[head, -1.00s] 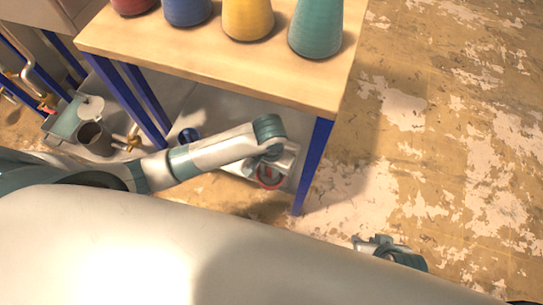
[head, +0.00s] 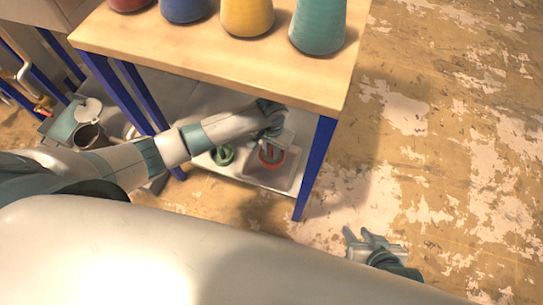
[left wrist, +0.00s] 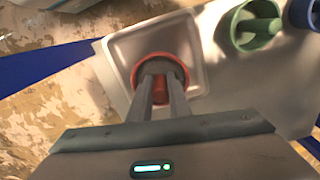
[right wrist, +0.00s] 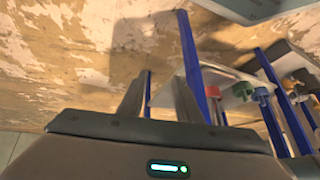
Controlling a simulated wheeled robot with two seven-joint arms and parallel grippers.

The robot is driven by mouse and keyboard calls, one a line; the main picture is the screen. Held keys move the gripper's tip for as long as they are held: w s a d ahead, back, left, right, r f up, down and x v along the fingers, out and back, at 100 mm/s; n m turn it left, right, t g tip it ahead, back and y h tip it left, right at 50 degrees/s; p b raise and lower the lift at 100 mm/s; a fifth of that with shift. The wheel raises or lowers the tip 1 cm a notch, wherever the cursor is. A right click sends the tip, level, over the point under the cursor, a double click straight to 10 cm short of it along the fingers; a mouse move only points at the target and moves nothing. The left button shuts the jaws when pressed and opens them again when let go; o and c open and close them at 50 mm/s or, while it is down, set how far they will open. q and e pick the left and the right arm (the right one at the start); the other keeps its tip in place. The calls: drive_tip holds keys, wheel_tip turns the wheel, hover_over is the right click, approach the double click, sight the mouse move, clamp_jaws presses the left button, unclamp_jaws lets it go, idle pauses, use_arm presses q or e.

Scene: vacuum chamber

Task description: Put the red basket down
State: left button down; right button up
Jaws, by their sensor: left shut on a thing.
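The red basket (head: 271,155) is a small round cup-like thing with a bar across it, over the white tray on the table's lower shelf. In the left wrist view the red basket (left wrist: 178,66) is within the outline of the white tray (left wrist: 112,50); whether it touches the tray floor I cannot tell. My left gripper (left wrist: 158,88) is shut on the red basket's middle bar and comes from above. It also shows in the head view (head: 272,136). My right gripper (right wrist: 160,95) is open and empty, low to the right of the table in the head view (head: 366,240).
A green basket (left wrist: 257,27) stands beside the tray, with a blue basket (left wrist: 304,12) past it. The wooden tabletop (head: 200,55) is above my left gripper. A blue table leg (head: 314,170) stands right of the tray. The floor further right is clear.

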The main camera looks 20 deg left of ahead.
sight(271, 157)
use_arm(q)
wheel_tip(271, 157, down, 3)
drive_tip(key=shift+f+b, duration=0.2)
drive_tip(key=shift+b, duration=0.35)
drive_tip(key=shift+f, duration=0.3)
use_arm(e)
drive_tip(key=shift+w+a+r+t+y, duration=0.15)
drive_tip(key=shift+a+t, duration=0.1)
drive_tip(key=shift+a, duration=0.15)
drive_tip(key=shift+w+a+r+t+y, duration=0.15)
drive_tip(key=shift+a+t, duration=0.1)
drive_tip(key=shift+a, duration=0.15)
use_arm(q)
drive_tip(key=shift+f, duration=0.1)
drive_tip(key=c, duration=1.7)
unclamp_jaws()
drive_tip(key=shift+o, duration=0.2)
use_arm(e)
drive_tip(key=shift+w+d+f, duration=0.1)
drive_tip(key=shift+d, duration=0.05)
